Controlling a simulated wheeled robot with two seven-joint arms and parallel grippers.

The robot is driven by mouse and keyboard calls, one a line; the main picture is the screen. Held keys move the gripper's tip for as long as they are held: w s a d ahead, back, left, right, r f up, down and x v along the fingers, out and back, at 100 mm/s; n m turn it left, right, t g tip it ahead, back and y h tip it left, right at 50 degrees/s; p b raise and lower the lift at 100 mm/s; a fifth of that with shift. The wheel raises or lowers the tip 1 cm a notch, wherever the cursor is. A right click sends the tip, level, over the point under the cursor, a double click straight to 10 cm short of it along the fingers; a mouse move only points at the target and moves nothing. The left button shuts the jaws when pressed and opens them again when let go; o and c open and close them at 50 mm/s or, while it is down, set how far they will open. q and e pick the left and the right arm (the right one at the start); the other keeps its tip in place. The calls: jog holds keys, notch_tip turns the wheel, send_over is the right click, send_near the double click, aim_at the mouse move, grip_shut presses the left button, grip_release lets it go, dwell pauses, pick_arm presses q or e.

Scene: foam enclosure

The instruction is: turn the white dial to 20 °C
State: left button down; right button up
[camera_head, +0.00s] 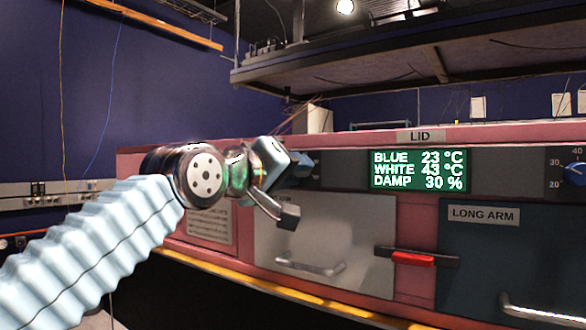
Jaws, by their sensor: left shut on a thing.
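My left gripper (296,168) is at the dark control strip, just left of the green display (419,170). It is shut at the spot where the white dial would sit, and the gripper hides the dial itself. The display reads BLUE 23 °C, WHITE 43 °C and DAMP 30 %. The dial's scale and pointer cannot be seen from here. My right gripper is not in view.
A blue dial (575,174) with scale numbers is at the right edge. Below are a grey door (325,235) with a handle, a red-handled latch (413,258) and a dark door labelled LONG ARM (520,255). A dark overhead structure (420,60) hangs above the pink machine.

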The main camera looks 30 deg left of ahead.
pick_arm(q)
jog(key=shift+f+n, duration=0.15)
jog(key=shift+n, duration=1.05)
jog(key=shift+d, duration=0.1)
jog(key=c, duration=0.8)
grip_release()
jog(key=shift+c, duration=0.2)
jog(key=s+a+b, duration=0.1)
jog(key=s, duration=1.2)
jog(key=shift+s, duration=0.4)
jog(key=shift+w+a, duration=0.1)
jog(key=shift+a, duration=0.05)
